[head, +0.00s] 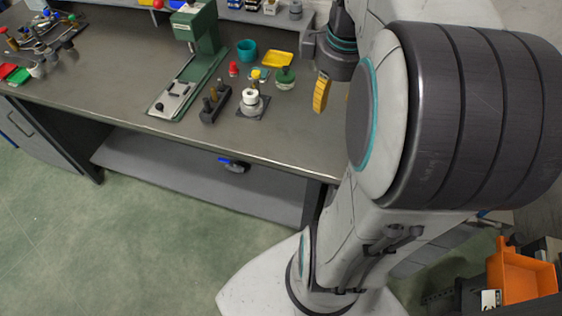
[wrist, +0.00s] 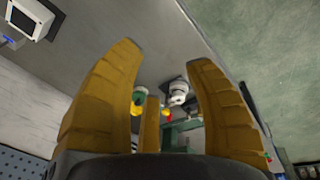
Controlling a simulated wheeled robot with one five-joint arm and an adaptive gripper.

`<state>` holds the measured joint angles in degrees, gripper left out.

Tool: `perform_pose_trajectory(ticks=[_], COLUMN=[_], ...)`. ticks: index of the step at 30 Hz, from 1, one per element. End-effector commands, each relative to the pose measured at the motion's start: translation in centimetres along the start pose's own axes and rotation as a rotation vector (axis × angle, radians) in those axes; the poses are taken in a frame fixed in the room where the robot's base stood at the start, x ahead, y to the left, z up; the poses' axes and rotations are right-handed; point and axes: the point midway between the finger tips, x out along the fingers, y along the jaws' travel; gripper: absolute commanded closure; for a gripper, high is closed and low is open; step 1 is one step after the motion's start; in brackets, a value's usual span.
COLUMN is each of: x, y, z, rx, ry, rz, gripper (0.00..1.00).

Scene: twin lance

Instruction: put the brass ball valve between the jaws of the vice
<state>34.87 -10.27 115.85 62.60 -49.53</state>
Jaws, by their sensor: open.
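My gripper (head: 332,104) hangs over the right part of the bench, its yellow fingers pointing down. In the wrist view my gripper (wrist: 163,56) has its fingers spread wide with nothing between them. I cannot make out the brass ball valve for certain. A small brass-yellow piece (head: 255,75) stands among the small items left of my gripper, too small to identify. No vice jaws can be clearly recognised; my arm hides the bench's right end.
A green press (head: 203,45) stands on the bench (head: 130,70). Near it are a dark block with pins (head: 214,103), a white round part on a plate (head: 251,101), a teal cup (head: 247,50) and a yellow tray (head: 278,59). A blue-handled item (head: 232,163) lies on the lower shelf.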

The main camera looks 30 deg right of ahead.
Motion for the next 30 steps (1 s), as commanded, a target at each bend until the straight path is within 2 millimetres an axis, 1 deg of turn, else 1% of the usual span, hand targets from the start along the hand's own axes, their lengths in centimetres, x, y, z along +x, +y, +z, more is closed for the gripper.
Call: perform_pose_trajectory(ticks=[1,3,6,9,12,15,18,22,30], x=[-0.1,-0.1,0.2,0.6,1.0,1.3,1.5,1.7,1.7], y=[-2.8,-6.0,-9.9,-12.9,-15.1,-16.5,-17.3,-17.7,-17.7], z=[-0.6,-1.0,-0.8,-0.2,0.6,1.2,1.5,1.8,1.8], rx=[0.013,0.057,0.117,0.169,0.211,0.242,0.261,0.274,0.276], ry=[0.026,0.059,0.103,0.138,0.163,0.179,0.189,0.191,0.191], rz=[0.002,-0.002,-0.015,-0.036,-0.057,-0.075,-0.086,-0.092,-0.092], gripper=[0.53,0.53,0.53,0.53,0.53,0.53,0.53,0.53,0.53])
